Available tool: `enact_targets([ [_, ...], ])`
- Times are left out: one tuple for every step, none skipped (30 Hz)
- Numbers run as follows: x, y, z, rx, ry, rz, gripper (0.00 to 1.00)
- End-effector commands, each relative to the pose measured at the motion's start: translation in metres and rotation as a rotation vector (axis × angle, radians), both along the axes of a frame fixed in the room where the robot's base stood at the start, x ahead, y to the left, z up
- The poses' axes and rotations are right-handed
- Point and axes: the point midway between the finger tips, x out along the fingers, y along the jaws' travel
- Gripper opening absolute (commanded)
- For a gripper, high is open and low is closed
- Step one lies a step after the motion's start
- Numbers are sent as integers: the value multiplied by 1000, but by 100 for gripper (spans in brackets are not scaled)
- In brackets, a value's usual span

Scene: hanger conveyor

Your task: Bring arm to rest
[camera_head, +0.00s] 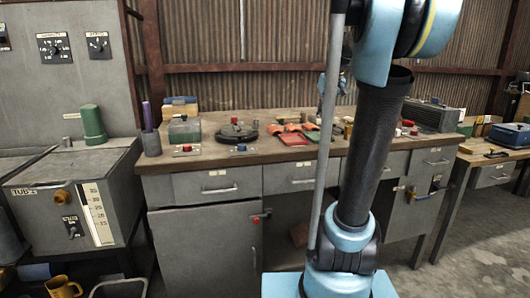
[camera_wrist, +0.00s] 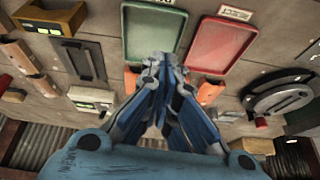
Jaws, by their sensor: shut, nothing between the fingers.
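My gripper (camera_wrist: 165,62) shows in the middle of the wrist view, with its blue and grey fingers drawn together at the tips. It is shut and nothing shows between the fingers. It is over the workbench, with a green tray (camera_wrist: 152,32) and a red tray (camera_wrist: 220,45) beyond the fingertips. I cannot tell its height above the bench. In the head view my arm stands upright in front of the workbench (camera_head: 270,157) and hides part of it; the gripper is mostly hidden there.
The bench top holds a black round device (camera_head: 237,132), a green-topped box (camera_head: 184,129) and a purple-topped cylinder (camera_head: 150,140). A grey tank (camera_head: 75,195) stands at the left. A second table (camera_head: 490,155) is at the right. Some floor (camera_head: 410,265) is clear at right.

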Motion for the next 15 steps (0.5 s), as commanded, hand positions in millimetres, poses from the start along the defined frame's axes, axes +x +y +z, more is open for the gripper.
enact_targets([
  [-20,6,-11,-1,10,-3,0],
  [-30,9,-18,-2,18,-7,0],
  [-45,13,-27,-3,28,-10,0],
  [-56,15,-34,-4,35,-14,0],
  [-66,18,-41,-4,43,-19,0],
  [-80,21,-50,-6,52,-24,0],
  [-91,23,-58,-7,59,-28,0],
  [-102,25,-66,-9,66,-33,0],
  [-116,28,-76,-10,76,-38,0],
  [-126,30,-83,-11,82,-43,0],
  [-136,31,-92,-12,88,-47,0],
  [-150,33,-103,-15,97,-53,0],
  [-160,34,-111,-17,104,-58,0],
  [-171,36,-120,-19,111,-62,0],
  [-184,37,-131,-20,119,-69,0],
])
